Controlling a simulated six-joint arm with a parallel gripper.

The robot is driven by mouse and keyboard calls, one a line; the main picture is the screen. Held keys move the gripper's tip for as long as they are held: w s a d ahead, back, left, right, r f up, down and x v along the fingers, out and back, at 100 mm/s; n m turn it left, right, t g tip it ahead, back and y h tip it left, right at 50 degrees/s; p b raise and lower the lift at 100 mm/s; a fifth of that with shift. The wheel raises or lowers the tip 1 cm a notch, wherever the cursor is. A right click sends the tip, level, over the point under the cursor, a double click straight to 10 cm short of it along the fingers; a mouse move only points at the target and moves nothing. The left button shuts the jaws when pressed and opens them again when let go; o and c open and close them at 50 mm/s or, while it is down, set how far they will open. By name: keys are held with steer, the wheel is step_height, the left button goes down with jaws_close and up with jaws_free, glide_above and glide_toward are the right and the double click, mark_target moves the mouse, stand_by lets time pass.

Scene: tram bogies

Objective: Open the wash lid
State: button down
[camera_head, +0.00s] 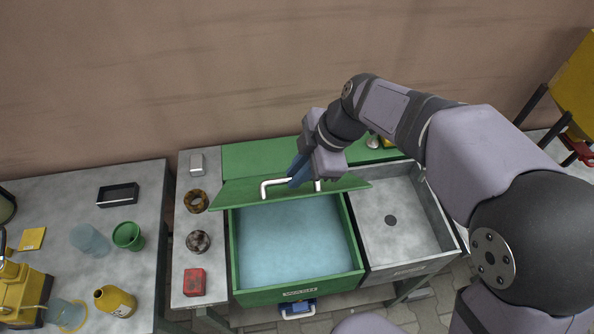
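The green wash lid (235,194) stands tilted up at the back of the green wash basin (350,240), and the basin's pale blue liquid (295,240) shows in front of it. A white bar handle (273,184) is on the lid's upward face. My gripper (298,178) is at the middle of this handle, with its blue fingers closed around the bar. The fingers and wrist hide part of the handle and the lid's right part.
A grey sink (405,205) adjoins the basin at right. On the left ledge are a red block (194,282), a dark round part (198,241) and a brown ring (196,201). A side table (135,265) holds cups and a yellow bottle (115,301). A wall rises behind.

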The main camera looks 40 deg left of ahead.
steer(key=w+a+r+p, duration=0.6)
steer(key=w+a+p, duration=0.4)
stand_by(0.4)
steer(key=shift+w, duration=0.1)
steer(key=c, duration=2)
jaws_free()
steer(key=shift+a, duration=0.1)
steer(key=b+v, duration=0.3)
steer(key=v, duration=0.4)
steer(key=shift+w, duration=0.1)
